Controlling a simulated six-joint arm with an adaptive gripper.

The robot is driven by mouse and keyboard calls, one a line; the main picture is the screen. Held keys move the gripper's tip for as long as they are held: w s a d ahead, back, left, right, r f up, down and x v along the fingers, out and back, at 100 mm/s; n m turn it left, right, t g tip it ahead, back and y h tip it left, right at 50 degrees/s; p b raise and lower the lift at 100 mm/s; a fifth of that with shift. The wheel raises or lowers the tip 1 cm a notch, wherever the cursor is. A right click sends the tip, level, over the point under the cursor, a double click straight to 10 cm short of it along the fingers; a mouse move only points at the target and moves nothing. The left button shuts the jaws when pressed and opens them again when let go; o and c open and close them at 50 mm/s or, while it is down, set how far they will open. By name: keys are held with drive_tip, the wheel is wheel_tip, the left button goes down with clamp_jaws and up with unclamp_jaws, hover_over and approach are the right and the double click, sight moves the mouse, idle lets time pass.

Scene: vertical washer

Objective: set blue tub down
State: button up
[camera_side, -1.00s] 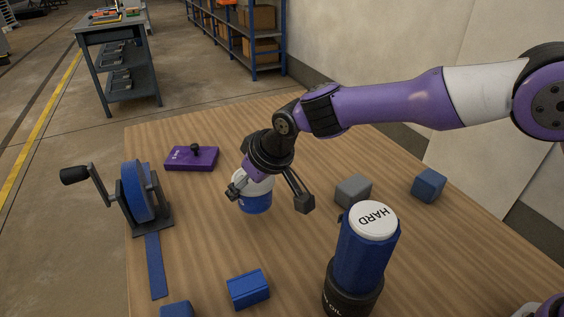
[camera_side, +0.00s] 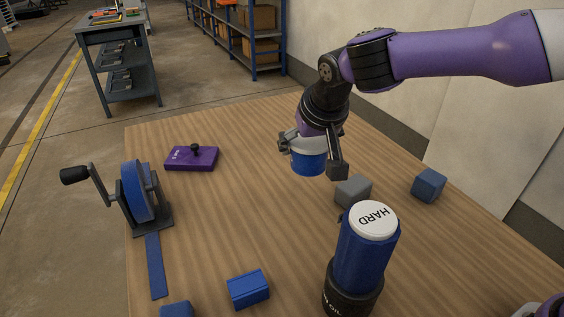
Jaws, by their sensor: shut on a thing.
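The blue tub (camera_side: 309,163) has a white top part and a blue lower part. It is held at my gripper (camera_side: 313,160) near the middle back of the table. My gripper is shut on the tub, with one dark finger in front on the right and the other on the left. The tub appears to be above the wooden table (camera_side: 230,215), just behind and left of a grey block (camera_side: 353,190). The gripper body hides part of the tub's top.
A blue cylinder with a white "HARD" cap (camera_side: 366,250) stands at front right. A blue block (camera_side: 429,185) lies right, another (camera_side: 248,289) in front. A cranked blue wheel (camera_side: 140,192) with a strap and a purple box (camera_side: 191,158) are left. The table's middle is clear.

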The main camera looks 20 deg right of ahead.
drive_tip(key=w+d+f+m, duration=0.1)
drive_tip(key=w+d+f, duration=0.1)
drive_tip(key=d, duration=0.5)
drive_tip(key=w+d+f+m+h, duration=0.1)
drive_tip(key=d+f+m, duration=0.1)
drive_tip(key=d, duration=0.5)
drive_tip(key=w+d+f+m+h, duration=0.1)
drive_tip(key=w+d+f, duration=0.1)
drive_tip(key=d, duration=0.6)
drive_tip(key=shift+w+d+f+m+g, duration=0.1)
drive_tip(key=shift+w+f+m+g, duration=0.2)
drive_tip(key=shift+w+g, duration=0.1)
drive_tip(key=shift+d+f, duration=0.15)
drive_tip(key=shift+d, duration=0.1)
drive_tip(key=shift+f, duration=1.95)
drive_tip(key=shift+f, duration=0.15)
drive_tip(key=o, duration=0.9)
